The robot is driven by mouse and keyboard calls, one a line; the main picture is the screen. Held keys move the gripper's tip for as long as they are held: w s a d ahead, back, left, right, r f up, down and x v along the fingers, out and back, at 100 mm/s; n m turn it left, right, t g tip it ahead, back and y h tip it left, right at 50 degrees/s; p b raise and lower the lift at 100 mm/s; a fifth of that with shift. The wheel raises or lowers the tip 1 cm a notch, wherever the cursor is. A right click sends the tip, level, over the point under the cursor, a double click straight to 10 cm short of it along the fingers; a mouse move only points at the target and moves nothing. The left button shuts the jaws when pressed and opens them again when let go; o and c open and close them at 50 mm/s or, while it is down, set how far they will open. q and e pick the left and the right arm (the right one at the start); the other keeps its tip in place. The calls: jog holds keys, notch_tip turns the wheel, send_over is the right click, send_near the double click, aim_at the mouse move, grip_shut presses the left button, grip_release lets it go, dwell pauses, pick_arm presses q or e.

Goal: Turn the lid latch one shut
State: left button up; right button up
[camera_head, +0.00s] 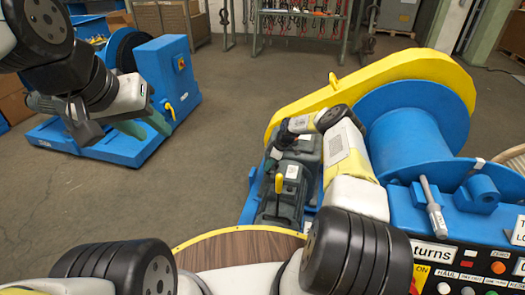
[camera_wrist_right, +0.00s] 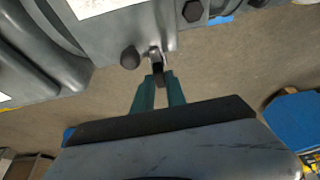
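In the right wrist view, a small metal latch (camera_wrist_right: 155,54) sticks out from the edge of a grey housing (camera_wrist_right: 110,40). Its dark end lies between the green fingertips of my right gripper (camera_wrist_right: 160,80), which appear to touch it on both sides. In the head view my right gripper (camera_head: 271,164) is at the left side of the grey housings beside the yellow chain guard (camera_head: 395,67); the latch is too small to make out there. My left gripper (camera_head: 148,125) hangs empty at the upper left, its green fingers apart.
A blue drum (camera_head: 410,115) and a control panel (camera_head: 470,262) stand at the right. A yellow-handled lever (camera_head: 279,184) rises near my right gripper. A blue machine (camera_head: 160,75) stands at the upper left. The floor between the machines is clear.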

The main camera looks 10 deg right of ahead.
jog(key=shift+o, duration=0.2)
jog(key=v, duration=0.7)
jog(key=shift+d+r, duration=0.2)
jog(key=shift+r, duration=0.1)
notch_tip(320, 180, up, 11)
send_over(274, 173)
jog(key=a, duration=0.1)
jog(key=s+a+r+m+h, duration=0.1)
jog(key=s+r, duration=0.3)
jog(key=r, duration=0.4)
jog(key=s+a+r+m+t+h, duration=0.1)
jog(key=s+r, duration=0.3)
jog(key=r, duration=0.4)
jog(key=s+a+r+m+h, duration=0.1)
jog(key=s+r+m, duration=0.15)
jog(key=r, duration=0.55)
jog(key=s+r+m+t, duration=0.1)
jog(key=s+r+m, duration=0.3)
jog(key=s, duration=1.2)
jog(key=s+r+m+t+y, duration=0.1)
jog(key=s+r+m, duration=0.3)
jog(key=s, duration=1.2)
notch_tip(274, 173, up, 3)
jog(key=shift+s+a+f+t, duration=0.1)
jog(key=shift+s+a+t, duration=0.15)
jog(key=shift+t, duration=0.55)
